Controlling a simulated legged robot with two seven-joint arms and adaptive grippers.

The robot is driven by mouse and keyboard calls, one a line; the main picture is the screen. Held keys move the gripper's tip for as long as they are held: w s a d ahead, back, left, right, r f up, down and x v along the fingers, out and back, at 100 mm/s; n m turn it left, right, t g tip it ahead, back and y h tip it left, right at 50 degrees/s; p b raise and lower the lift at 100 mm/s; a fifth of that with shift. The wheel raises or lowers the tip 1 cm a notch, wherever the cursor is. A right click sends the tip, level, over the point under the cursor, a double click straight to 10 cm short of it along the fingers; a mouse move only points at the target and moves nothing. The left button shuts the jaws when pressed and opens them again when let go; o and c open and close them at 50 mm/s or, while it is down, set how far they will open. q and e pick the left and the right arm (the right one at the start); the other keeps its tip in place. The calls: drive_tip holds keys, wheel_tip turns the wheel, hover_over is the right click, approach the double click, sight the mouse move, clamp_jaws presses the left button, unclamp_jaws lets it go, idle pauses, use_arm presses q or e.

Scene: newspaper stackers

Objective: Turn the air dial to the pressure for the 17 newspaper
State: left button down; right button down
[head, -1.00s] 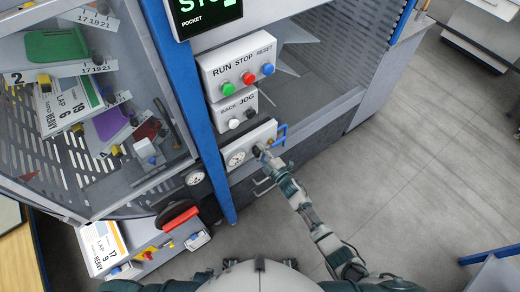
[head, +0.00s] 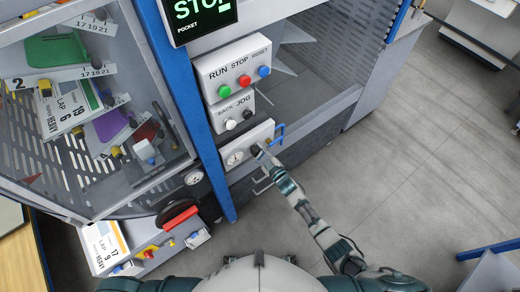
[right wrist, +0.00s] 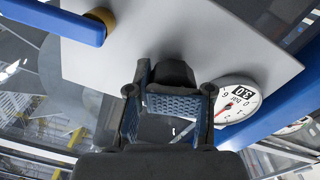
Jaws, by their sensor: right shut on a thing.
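The air dial is a dark knob (right wrist: 172,72) on a pale panel (head: 262,136) below the jog buttons. My right gripper (head: 257,150) is at this panel, and in the right wrist view its fingers (right wrist: 170,108) are shut on the knob from both sides. A round white gauge (head: 235,158) sits just left of the knob in the head view. In the right wrist view the gauge (right wrist: 236,104) shows a red needle and a dark label; its exact reading is unclear. A card (head: 104,247) at lower left reads 17, LAP 9, HEAVY. My left gripper is not in view.
A blue handle (head: 279,134) is right of the knob. Run, stop and reset buttons (head: 244,80) and black and white jog buttons (head: 238,118) are above. Another card (head: 70,110) reads 19, LAP 6, HEAVY. Grey floor (head: 400,190) is open at right.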

drive_tip(key=shift+s+a+f, duration=0.5)
drive_tip(key=shift+s+f, duration=0.05)
drive_tip(key=shift+f, duration=0.05)
drive_tip(key=c, duration=0.8)
unclamp_jaws()
drive_tip(key=shift+a, duration=0.15)
drive_tip(key=shift+c, duration=0.2)
drive_tip(key=shift+a+r, duration=0.15)
drive_tip(key=shift+s+d, duration=0.15)
drive_tip(key=shift+d, duration=0.2)
drive_tip(key=v, duration=1.1)
drive_tip(key=shift+s, duration=0.1)
